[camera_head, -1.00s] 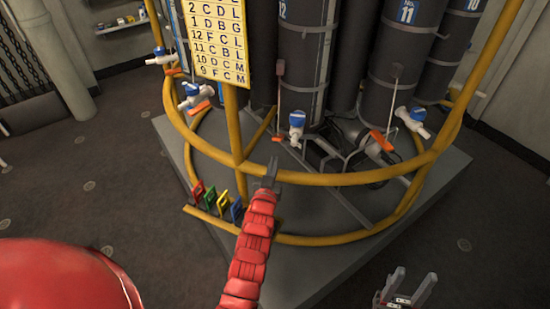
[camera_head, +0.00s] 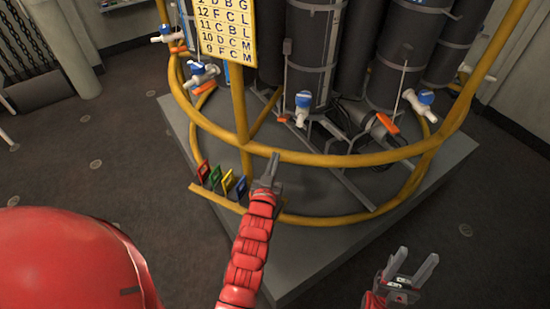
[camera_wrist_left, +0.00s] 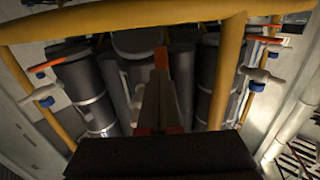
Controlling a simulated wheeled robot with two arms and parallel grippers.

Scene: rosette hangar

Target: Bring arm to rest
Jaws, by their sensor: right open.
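My left gripper (camera_head: 270,172) is at the end of the red arm that rises through the middle of the head view. Its dark fingertips are just in front of the curved yellow rail (camera_head: 330,159); I cannot tell if they touch it. In the left wrist view its fingers (camera_wrist_left: 160,80) lie together, with no held object visible. My right gripper (camera_head: 412,268) is at the lower right of the head view. Its two grey fingers are spread apart and empty, over the dark floor.
Black cylinders (camera_head: 312,60) with blue-topped valves (camera_head: 303,101) stand inside the yellow rails on a grey platform (camera_head: 430,180). Coloured tags (camera_head: 228,181) hang on a lower bar left of my left gripper. A lettered yellow sign (camera_head: 226,30) stands above. Floor is clear at lower right.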

